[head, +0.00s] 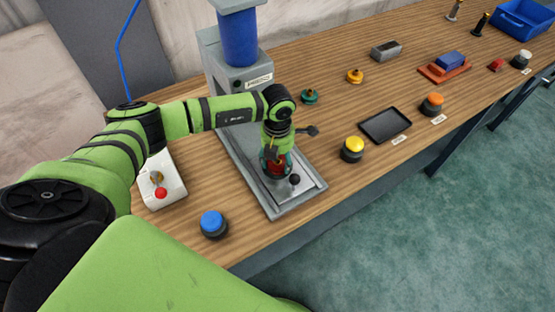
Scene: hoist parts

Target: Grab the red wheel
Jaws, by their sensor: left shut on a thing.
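My left gripper (273,155) points down over the grey base plate of a press-like machine (239,80). It is shut on the red wheel (277,167), which shows as a red part between and below the fingers, low over the plate. The fingers and wrist hide much of the wheel, and I cannot tell if it touches the plate. A dark knob (295,180) shows just right of the wheel. My right gripper is not in view.
A white switch box (160,184) and a blue button (213,224) are to the left. A yellow button (352,149), black tray (385,125), orange button (432,104) and green and yellow wheels (309,96) are to the right. The table's front edge is close.

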